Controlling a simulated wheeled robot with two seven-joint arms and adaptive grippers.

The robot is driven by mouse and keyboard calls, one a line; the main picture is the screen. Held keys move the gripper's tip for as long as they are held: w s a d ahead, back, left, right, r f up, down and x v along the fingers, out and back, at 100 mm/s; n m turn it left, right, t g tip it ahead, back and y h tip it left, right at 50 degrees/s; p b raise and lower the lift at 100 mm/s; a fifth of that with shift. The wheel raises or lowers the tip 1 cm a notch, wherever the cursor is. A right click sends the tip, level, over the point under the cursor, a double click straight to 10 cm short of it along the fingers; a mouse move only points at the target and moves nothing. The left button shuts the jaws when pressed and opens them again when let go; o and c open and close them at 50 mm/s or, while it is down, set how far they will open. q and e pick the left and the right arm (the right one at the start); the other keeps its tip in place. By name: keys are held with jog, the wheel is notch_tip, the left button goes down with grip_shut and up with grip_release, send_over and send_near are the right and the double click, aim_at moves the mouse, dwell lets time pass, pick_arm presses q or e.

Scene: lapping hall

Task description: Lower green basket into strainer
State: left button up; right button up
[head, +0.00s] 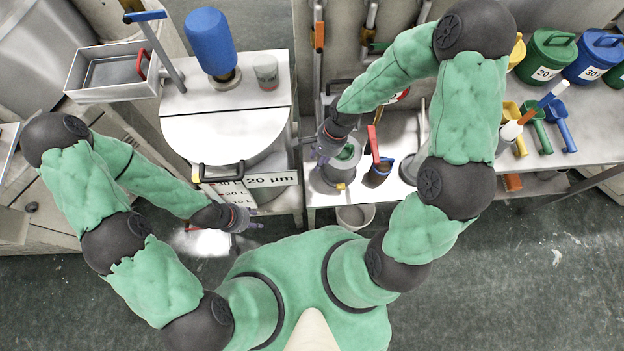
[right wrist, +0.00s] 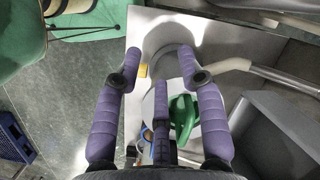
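The strainer (head: 338,174) is a grey metal cylinder with a yellow tag on the bench in front of me. The green basket (head: 346,152) shows at its mouth, partly covered by my right gripper. In the right wrist view the green basket (right wrist: 184,113) shows as a green shape beside the lower finger. How deep it sits is hidden. My right gripper (head: 326,150) is over the strainer's left side. Its purple fingers (right wrist: 158,75) are spread apart with nothing between the tips. My left gripper (head: 252,219) is empty in front of the 20 µm drum, fingers apart.
A dark container with a red handle (head: 378,172) stands close right of the strainer. A white bucket (head: 355,216) is below the bench edge. The drum labelled 20 µm (head: 226,130) is at left. Colored canisters (head: 546,58) and scoops (head: 541,132) are at right.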

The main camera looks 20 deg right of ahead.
jog(key=s+a+f+n+y, duration=0.1)
jog(key=s+a+f+n, duration=0.4)
jog(key=s+f+n, duration=0.3)
notch_tip(320, 180, down, 4)
jog(key=shift+s+a+r+n+t, duration=0.1)
jog(key=shift+s+a+n+t, duration=0.25)
jog(key=shift+n, duration=0.75)
jog(key=shift+a, duration=0.1)
